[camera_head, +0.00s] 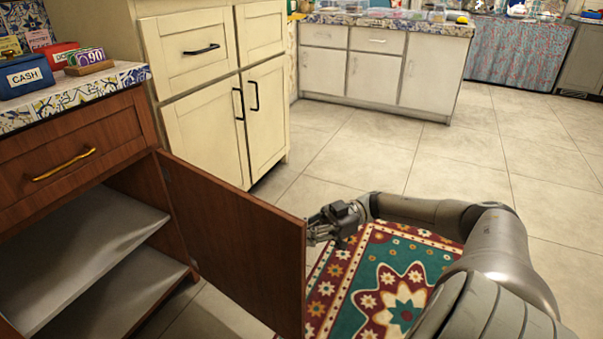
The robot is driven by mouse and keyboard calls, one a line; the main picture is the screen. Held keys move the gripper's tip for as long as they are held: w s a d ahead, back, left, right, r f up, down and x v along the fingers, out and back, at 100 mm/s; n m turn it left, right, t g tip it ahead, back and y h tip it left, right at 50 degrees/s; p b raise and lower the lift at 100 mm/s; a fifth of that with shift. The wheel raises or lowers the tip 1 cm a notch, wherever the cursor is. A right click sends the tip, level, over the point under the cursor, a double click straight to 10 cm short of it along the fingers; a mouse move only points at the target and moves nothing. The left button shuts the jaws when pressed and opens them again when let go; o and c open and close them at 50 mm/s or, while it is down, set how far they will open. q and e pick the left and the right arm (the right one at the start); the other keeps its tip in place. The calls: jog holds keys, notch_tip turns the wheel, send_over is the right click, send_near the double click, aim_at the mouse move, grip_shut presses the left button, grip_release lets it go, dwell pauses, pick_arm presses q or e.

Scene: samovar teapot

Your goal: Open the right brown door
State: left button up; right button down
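The right brown door (235,240) stands swung wide open from the brown cabinet (125,125), hinged at the cabinet's right side. The cabinet's inside shows, with a grey shelf (80,250) and a lower board. My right gripper (312,232) is at the free edge of the door, on its right side. Its fingertips are partly hidden at the door edge, and I cannot tell whether they grip or only touch it. The door's handle is not visible. My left gripper is not in view.
A brown drawer with a gold handle (64,165) is above the opening. Cream cabinets (215,90) stand behind the door. A patterned red and teal rug (385,285) lies under my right arm. The tiled floor (440,150) beyond is clear.

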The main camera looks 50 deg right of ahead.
jog(key=shift+d+f, duration=0.1)
jog(key=shift+d, duration=0.1)
jog(key=c, duration=1.5)
grip_release()
jog(key=v, duration=1.2)
jog(key=shift+s, duration=0.1)
